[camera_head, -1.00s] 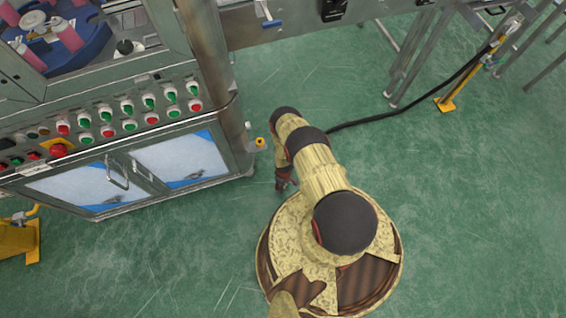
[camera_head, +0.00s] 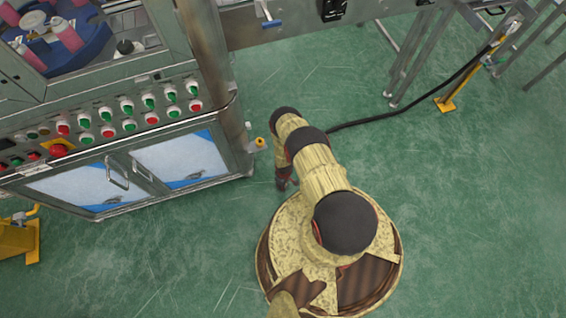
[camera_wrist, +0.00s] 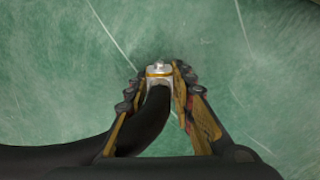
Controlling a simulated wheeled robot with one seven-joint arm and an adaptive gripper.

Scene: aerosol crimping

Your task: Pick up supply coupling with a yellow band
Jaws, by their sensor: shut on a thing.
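In the wrist view the supply coupling (camera_wrist: 159,71) is a small pale metal fitting with a yellow band around it, on the end of a thick black hose. My gripper (camera_wrist: 158,82) is shut on it, with one finger on each side. Green floor shows behind the coupling. The black hose (camera_head: 400,116) runs from beside my arm toward the upper right.
A machine cabinet with a button panel (camera_head: 128,118) stands at the left. A small yellow-tipped fitting (camera_head: 258,145) sticks out from its right corner. A yellow floor stand (camera_head: 447,103) is at the upper right by metal legs. Green floor on the right is clear.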

